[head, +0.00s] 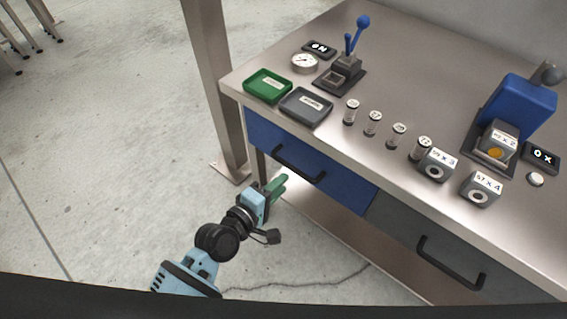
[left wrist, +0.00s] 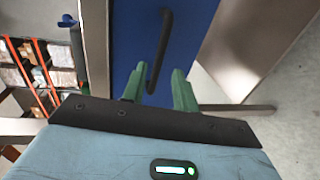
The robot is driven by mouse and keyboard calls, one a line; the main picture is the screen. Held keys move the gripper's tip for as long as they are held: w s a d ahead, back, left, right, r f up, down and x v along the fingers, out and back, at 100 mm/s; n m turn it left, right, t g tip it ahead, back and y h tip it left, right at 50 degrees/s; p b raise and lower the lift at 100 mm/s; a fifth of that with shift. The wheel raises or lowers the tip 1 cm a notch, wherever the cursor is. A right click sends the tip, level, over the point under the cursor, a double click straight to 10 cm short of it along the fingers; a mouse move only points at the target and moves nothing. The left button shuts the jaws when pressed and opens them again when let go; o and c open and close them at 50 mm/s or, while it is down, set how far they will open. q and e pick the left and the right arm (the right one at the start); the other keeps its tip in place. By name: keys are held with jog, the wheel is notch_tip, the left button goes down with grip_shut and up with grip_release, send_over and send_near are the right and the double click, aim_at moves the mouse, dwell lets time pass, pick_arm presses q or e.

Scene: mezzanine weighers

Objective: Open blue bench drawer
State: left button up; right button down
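The blue bench drawer (head: 340,184) is under the left part of the metal bench, and its front looks flush with the frame. Its black bar handle (head: 300,165) is on the front. My left gripper (head: 278,185) is just below and left of the handle, with its green fingers pointing towards the drawer. In the left wrist view the fingers (left wrist: 157,75) are apart, with nothing between their tips. The handle (left wrist: 162,45) stands ahead of the gap, its near end close to the fingertips; I cannot tell whether they touch. My right gripper is not in view.
A grey drawer (head: 400,238) with a black handle (head: 450,264) is to the right. On the bench top (head: 300,136) stand a green tray (head: 267,86), a grey tray (head: 306,106), several small cylinders, labelled blocks and a blue press. A bench leg (head: 262,165) is beside my gripper.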

aim_at(298, 170)
pick_arm(q)
jog(key=b+x, duration=0.1)
jog(key=x, duration=0.6)
jog(key=shift+w+d, duration=0.25)
jog(key=shift+d, duration=0.05)
grip_shut()
